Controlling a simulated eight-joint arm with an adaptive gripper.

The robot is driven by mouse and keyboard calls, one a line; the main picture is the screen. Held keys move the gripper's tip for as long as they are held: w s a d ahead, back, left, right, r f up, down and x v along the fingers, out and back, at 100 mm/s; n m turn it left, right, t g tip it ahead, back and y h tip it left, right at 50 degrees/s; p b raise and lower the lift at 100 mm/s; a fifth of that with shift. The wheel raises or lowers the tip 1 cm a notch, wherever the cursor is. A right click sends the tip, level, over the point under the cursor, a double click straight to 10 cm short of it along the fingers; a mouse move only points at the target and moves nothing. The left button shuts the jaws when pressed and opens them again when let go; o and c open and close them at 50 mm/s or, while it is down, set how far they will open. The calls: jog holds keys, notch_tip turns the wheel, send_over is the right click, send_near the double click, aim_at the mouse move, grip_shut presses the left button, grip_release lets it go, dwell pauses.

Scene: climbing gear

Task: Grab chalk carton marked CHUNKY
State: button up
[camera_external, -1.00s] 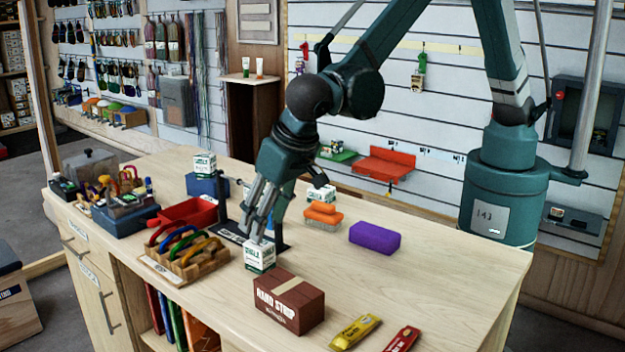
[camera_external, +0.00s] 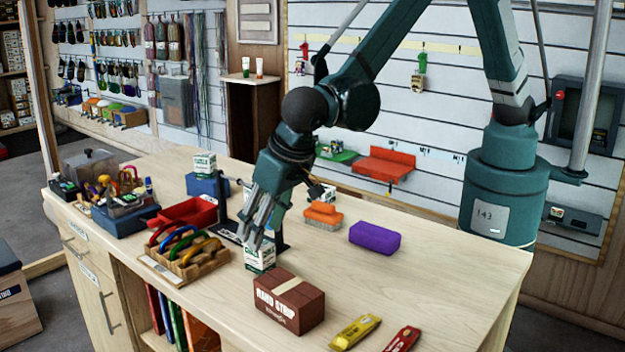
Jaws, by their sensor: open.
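A small white-and-green carton (camera_external: 260,260) stands on the wooden bench, directly under my gripper (camera_external: 256,238). My gripper points down with its fingers open at the top of this carton; whether they touch it I cannot tell. A second similar carton (camera_external: 204,164) sits on a blue box at the back left. The labels are too small to tell which one reads CHUNKY.
A brown box (camera_external: 289,301) stands just in front of the near carton. A wooden rack of coloured carabiners (camera_external: 187,262) is to its left, beside a red tray (camera_external: 188,213). An orange brush (camera_external: 323,215) and a purple block (camera_external: 375,237) lie to the right. The right bench top is mostly clear.

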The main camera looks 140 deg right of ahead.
aim_at(260, 255)
jog(key=shift+x, duration=2.65)
jog(key=c, duration=1)
